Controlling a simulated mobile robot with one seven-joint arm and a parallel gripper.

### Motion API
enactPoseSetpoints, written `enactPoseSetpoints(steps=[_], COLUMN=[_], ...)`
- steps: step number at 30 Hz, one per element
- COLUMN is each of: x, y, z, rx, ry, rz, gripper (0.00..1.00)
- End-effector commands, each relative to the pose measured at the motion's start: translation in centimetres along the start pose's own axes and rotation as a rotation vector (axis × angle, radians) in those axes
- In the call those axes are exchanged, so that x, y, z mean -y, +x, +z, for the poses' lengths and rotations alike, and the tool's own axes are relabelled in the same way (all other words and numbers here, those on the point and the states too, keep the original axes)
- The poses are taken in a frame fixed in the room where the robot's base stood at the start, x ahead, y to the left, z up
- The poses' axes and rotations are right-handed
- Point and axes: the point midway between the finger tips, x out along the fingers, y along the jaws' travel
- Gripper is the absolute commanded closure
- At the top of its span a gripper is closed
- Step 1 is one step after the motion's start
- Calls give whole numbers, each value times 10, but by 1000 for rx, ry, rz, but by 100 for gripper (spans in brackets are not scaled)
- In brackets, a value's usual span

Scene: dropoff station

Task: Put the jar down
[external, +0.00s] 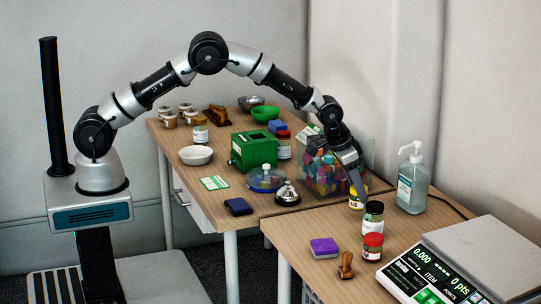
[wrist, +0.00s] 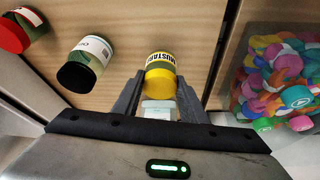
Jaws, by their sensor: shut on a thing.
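A small jar with a yellow lid and a yellow mustard label (wrist: 161,75) is between the two fingers of my gripper (wrist: 160,82) in the wrist view. The fingers are shut on its sides. In the external view the jar (external: 354,204) is low over the right-hand table, near the edge by the clear box, with my gripper (external: 357,188) coming down on it from above. I cannot tell whether its base touches the tabletop. Part of the jar is hidden by the fingers.
A dark-lidded jar (external: 373,216) and a red-lidded jar (external: 372,246) stand close in front. A clear box of colourful caps (external: 325,172) is behind, a sanitizer bottle (external: 412,185) to the right. A scale (external: 440,275), purple sponge (external: 324,247) and stamp (external: 346,266) are nearer.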

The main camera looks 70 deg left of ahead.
Motion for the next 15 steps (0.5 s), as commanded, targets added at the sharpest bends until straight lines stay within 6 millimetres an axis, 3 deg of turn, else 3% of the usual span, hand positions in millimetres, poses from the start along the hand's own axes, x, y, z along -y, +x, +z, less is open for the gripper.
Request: enactPoseSetpoints(steps=[1, 6, 15], x=[0, 0, 0], y=[-14, -44, -67], z=[-7, -19, -28], rx=[-5, -3, -1], ry=[0, -1, 0], rz=[1, 1, 0], gripper=[85, 85, 85])
